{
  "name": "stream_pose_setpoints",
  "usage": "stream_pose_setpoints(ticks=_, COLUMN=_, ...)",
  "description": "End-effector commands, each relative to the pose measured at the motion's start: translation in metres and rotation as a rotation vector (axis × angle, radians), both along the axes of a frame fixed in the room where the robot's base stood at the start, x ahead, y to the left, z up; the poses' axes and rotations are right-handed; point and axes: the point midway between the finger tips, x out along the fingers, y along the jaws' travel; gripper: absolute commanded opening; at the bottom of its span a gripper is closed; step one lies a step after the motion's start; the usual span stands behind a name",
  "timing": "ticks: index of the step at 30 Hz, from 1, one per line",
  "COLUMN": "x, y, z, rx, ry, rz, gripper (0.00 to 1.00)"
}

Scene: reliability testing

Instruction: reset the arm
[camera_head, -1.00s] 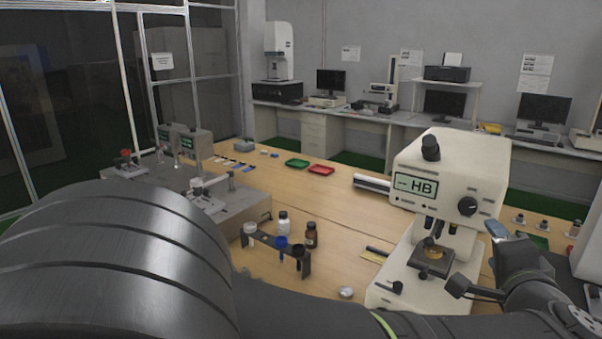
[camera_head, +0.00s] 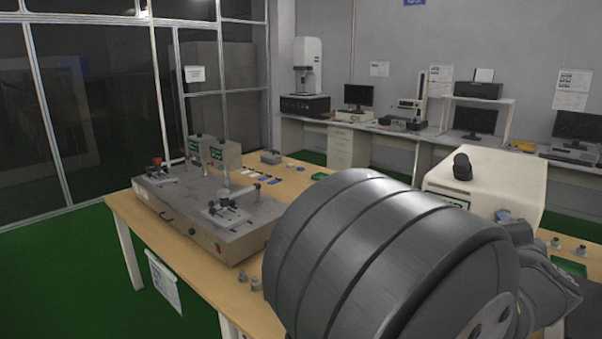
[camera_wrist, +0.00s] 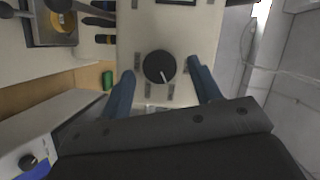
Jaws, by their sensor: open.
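My gripper (camera_wrist: 160,67) shows in the wrist view with its two blue fingers apart and nothing between them. Beyond the fingertips is a pale machine surface with a round black knob (camera_wrist: 159,67); I cannot tell the gap to it. In the head view my large grey arm link fills the lower middle and right. My gripper is mostly hidden in the head view.
A grey twin-station test unit (camera_head: 215,220) stands on the wooden table (camera_head: 150,222) at left. Two small metal pieces (camera_head: 255,284) lie near the table's front edge. Green floor (camera_head: 60,280) is open at left. A back bench (camera_head: 385,128) holds monitors and instruments.

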Motion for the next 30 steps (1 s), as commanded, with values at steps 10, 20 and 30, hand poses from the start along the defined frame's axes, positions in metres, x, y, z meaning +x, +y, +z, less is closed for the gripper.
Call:
stream_pose_setpoints(ticks=10, x=0.015, y=-0.007, z=-0.002, rx=0.0, ry=0.0, rz=0.0, gripper=0.57)
stream_pose_setpoints(ticks=20, x=0.011, y=-0.005, z=-0.001, rx=-0.001, ry=0.001, rz=-0.002, gripper=0.57)
stream_pose_setpoints(ticks=30, x=-0.04, y=0.016, z=0.006, rx=-0.003, ry=0.001, rz=-0.005, gripper=0.57)
